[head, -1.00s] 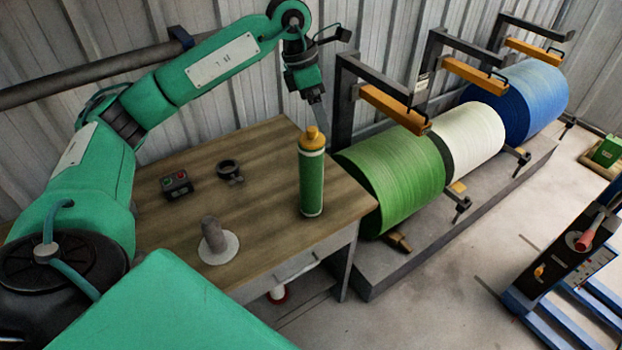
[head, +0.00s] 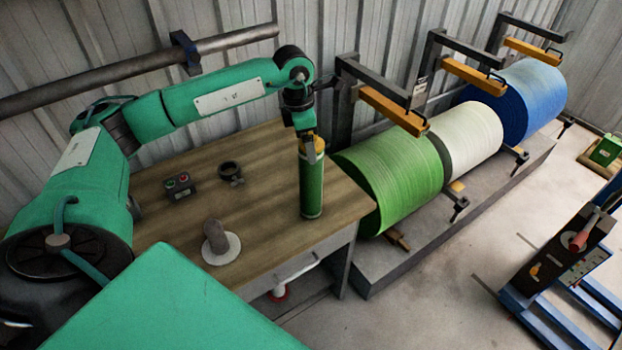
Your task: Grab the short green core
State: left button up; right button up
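The short green core (head: 311,186) stands upright near the right front corner of the wooden table (head: 265,160). It is a slim green cylinder with an orange top, which is now partly covered. My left gripper (head: 308,147) points down at the top of the core, its fingers overlapping the orange end. I cannot tell whether the fingers touch it or are closed on it. My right gripper is not in view.
A grey peg on a white disc (head: 221,247), a control box with buttons (head: 179,185) and a dark ring (head: 230,172) are on the table. The large green roll (head: 395,185) sits close to the right of the core, with white (head: 466,138) and blue (head: 530,100) rolls beyond.

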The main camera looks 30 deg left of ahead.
pick_arm(q)
jog(key=shift+w+d+f+p, duration=0.1)
jog(key=shift+d+f+p, duration=0.1)
jog(key=shift+f, duration=0.35)
jog(key=shift+w+d+f+p, duration=0.1)
jog(key=shift+d+f+p, duration=0.1)
jog(key=shift+f, duration=0.8)
jog(key=shift+r, duration=0.1)
jog(key=c, duration=1.7)
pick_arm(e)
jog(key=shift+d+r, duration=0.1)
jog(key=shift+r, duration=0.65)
pick_arm(q)
jog(key=shift+o, duration=0.2)
